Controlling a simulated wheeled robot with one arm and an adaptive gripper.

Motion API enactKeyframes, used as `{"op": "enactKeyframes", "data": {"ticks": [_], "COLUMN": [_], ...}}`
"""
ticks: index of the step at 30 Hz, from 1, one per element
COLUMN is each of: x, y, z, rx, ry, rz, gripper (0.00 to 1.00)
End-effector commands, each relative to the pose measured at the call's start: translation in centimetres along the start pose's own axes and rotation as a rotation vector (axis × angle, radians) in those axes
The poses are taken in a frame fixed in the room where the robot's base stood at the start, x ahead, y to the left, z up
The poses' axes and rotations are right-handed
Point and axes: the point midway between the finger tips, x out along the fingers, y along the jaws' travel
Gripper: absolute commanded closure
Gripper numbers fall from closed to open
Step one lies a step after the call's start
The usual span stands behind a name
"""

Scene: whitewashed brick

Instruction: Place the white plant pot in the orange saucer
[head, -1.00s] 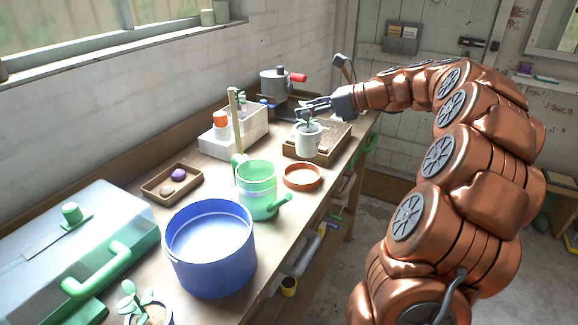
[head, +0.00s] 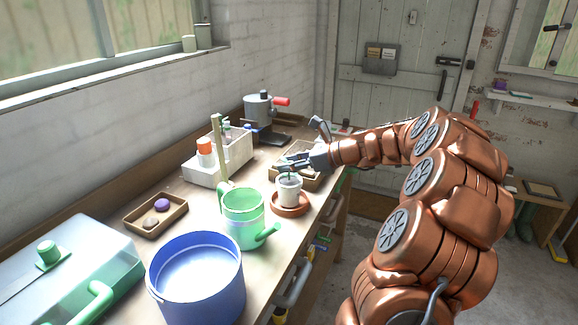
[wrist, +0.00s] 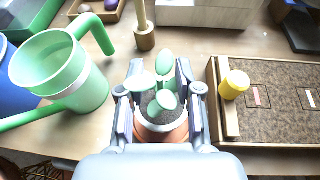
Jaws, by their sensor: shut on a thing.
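The white plant pot (head: 289,192) holds dark soil and a small green plant, and it stands upright over the orange saucer (head: 290,211). I cannot tell whether its base touches the saucer or hangs just above it. My gripper (head: 287,169) is shut on the pot near its top. In the wrist view my gripper (wrist: 159,88) has one finger on each side of the plant, and the saucer's orange rim (wrist: 176,133) shows below the pot. The fingers and leaves hide much of the pot there.
A blue tub (head: 196,280) is nearer. A cork-lined tray (wrist: 285,95) lies close on the other side. A white caddy (head: 232,155) stands behind.

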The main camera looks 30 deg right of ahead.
Motion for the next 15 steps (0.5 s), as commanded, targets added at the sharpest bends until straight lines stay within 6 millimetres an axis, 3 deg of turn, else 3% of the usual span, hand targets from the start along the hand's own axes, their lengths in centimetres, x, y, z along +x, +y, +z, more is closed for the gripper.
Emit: {"op": "enactKeyframes", "data": {"ticks": [11,12,15], "x": [0.31,0.34,0.33], "y": [0.05,0.05,0.05], "z": [-0.66,-0.75,-0.74], "rx": [-0.001,-0.001,-0.002], "ry": [-0.001,0.0,0.0], "rz": [0.001,0.002,0.001], "gripper": [1.0,0.65,0.54]}}
